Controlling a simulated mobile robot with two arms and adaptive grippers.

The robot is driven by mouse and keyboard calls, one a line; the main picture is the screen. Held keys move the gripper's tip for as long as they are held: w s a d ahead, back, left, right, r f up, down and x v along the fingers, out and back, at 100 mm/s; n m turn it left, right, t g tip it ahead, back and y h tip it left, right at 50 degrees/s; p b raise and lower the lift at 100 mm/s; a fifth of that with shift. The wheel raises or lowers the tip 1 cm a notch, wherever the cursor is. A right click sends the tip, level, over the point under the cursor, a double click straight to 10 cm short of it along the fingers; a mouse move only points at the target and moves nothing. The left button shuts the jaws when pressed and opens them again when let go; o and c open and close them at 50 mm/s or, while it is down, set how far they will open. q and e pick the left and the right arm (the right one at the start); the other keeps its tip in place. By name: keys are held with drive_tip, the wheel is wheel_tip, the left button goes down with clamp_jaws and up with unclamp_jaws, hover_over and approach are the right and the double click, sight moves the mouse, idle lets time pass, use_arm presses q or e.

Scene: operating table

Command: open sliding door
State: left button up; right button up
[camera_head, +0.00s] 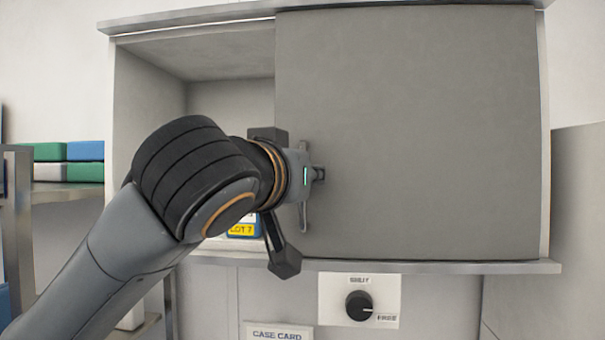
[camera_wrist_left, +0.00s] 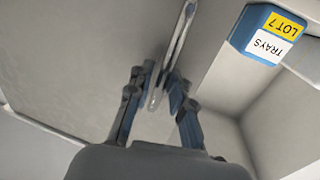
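The sliding door (camera_head: 420,130) is a flat grey panel over the middle and right of a wall cabinet. The cabinet's left part is uncovered and its pale interior (camera_head: 150,120) shows. A slim upright metal handle (camera_head: 304,215) sits near the door's left edge; it also shows in the left wrist view (camera_wrist_left: 183,35). My left gripper (camera_head: 318,174) is at this handle. In the left wrist view its fingers (camera_wrist_left: 161,85) converge on the bar from both sides and look shut on it. My arm hides part of the opening. My right gripper is not in view.
A blue box labelled LOT 7 (camera_head: 245,228) stands inside the cabinet behind my wrist; it also shows in the left wrist view (camera_wrist_left: 265,35). A knob (camera_head: 359,306) is below the cabinet ledge (camera_head: 450,267). Green and blue boxes (camera_head: 85,151) are on a side shelf at left.

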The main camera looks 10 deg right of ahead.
use_arm(q)
drive_tip(key=shift+r, duration=0.1)
drive_tip(key=shift+s+a, duration=0.15)
drive_tip(key=v, duration=1.1)
drive_tip(key=shift+s+a, duration=0.2)
drive_tip(key=shift+s, duration=0.15)
